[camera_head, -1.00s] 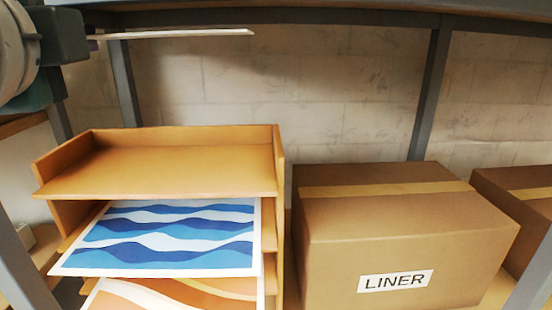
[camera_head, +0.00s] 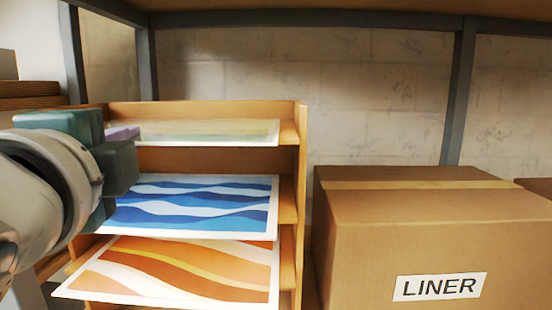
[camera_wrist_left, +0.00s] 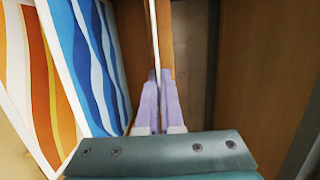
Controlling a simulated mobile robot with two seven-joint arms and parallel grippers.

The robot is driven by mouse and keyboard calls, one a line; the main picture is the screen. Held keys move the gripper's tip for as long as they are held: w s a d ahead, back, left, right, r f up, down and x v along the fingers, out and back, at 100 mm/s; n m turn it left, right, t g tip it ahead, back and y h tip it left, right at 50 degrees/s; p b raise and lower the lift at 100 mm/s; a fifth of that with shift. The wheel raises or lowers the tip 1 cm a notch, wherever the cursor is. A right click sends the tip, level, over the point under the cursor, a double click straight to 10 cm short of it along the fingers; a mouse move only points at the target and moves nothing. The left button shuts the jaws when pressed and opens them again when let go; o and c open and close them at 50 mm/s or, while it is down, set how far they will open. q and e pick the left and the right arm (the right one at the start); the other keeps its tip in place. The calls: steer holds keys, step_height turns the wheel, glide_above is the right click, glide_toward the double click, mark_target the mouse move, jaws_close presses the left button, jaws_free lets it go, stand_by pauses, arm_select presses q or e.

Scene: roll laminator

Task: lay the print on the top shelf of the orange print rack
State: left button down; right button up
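The orange print rack (camera_head: 302,150) stands left of centre with its tiers facing me. The print (camera_head: 210,132), white-edged with pale green colours, lies nearly level at the top shelf, inside the rack's side wall. I cannot tell whether it touches the shelf board. My left gripper (camera_head: 124,134) reaches in from the left at the rack's front left. In the left wrist view its lilac fingers (camera_wrist_left: 158,108) are shut on the print, seen edge-on as a thin white strip (camera_wrist_left: 155,35). My right gripper is not in view.
A blue wave print (camera_head: 200,205) and an orange striped print (camera_head: 180,270) lie on the lower tiers. A cardboard box marked LINER (camera_head: 430,230) stands right of the rack. Grey shelf posts (camera_head: 460,90) and a shelf above (camera_head: 330,18) frame the space.

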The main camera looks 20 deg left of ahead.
arm_select(q)
steer(key=shift+f, duration=0.15)
steer(key=c, duration=1.1)
jaws_free()
